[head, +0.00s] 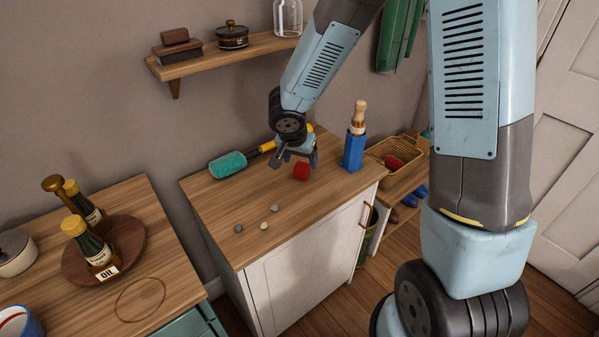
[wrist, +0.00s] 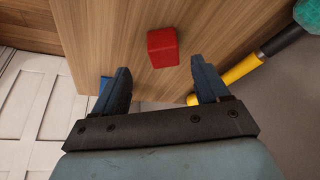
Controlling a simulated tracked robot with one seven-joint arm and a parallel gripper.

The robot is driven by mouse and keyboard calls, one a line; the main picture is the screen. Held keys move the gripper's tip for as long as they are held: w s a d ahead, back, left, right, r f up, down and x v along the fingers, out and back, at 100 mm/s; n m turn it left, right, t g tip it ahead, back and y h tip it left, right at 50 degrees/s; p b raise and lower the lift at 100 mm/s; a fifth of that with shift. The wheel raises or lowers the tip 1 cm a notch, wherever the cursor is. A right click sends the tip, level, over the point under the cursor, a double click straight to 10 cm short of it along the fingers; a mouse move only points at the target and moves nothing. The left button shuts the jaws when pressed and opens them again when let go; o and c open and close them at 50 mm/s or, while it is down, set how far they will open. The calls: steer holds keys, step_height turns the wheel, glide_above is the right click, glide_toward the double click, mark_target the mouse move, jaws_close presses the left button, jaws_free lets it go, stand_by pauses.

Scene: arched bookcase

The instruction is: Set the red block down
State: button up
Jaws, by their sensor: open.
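The red block (head: 301,171) is on the wooden top of the white cabinet (head: 222,214), towards its back right. In the wrist view the red block (wrist: 163,47) lies ahead of and between the fingertips, with wood showing around it. My gripper (head: 285,158) is open and empty beside the block. In the wrist view both fingers of my gripper (wrist: 160,76) are spread apart, and neither touches the block.
A blue holder (head: 352,151) with a wooden-topped item stands right of the block. A teal-headed brush with a yellow handle (head: 228,165) lies behind and left. Several small pebbles (head: 264,223) lie nearer the front.

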mark_target(301, 166)
steer(key=shift+w+x, duration=0.15)
steer(key=shift+x, duration=1.6)
steer(key=shift+w+x, duration=0.1)
steer(key=shift+x, duration=1.6)
steer(key=shift+a, duration=0.2)
steer(key=shift+r, duration=0.1)
steer(key=c, duration=1.1)
steer(key=shift+c, duration=0.2)
